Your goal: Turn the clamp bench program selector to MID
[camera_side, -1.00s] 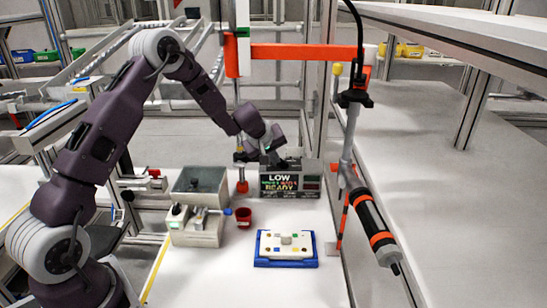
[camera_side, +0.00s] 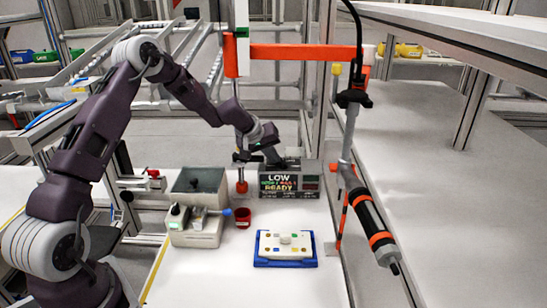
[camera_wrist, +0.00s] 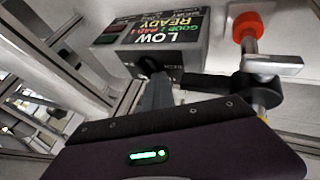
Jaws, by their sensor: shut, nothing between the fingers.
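The clamp bench controller (camera_side: 290,184) is a grey box with a dark display reading LOW in white and READY below it. It also shows in the wrist view (camera_wrist: 188,58), rotated in the picture. A dark knob (camera_wrist: 152,66), which looks like the program selector, sits on its face nearest my gripper; its pointer position cannot be read. My gripper (camera_side: 274,160) is at the top left of the box in the side view. In the wrist view my gripper (camera_wrist: 154,88) is shut and empty, its tip at or very near the knob. Contact cannot be told.
A red-tipped post (camera_side: 242,187) stands close left of the controller. A grey bin machine (camera_side: 196,228), a red cup (camera_side: 243,217) and a blue tray with a white plate (camera_side: 286,262) are in front. A hanging screwdriver (camera_side: 372,228) is at right.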

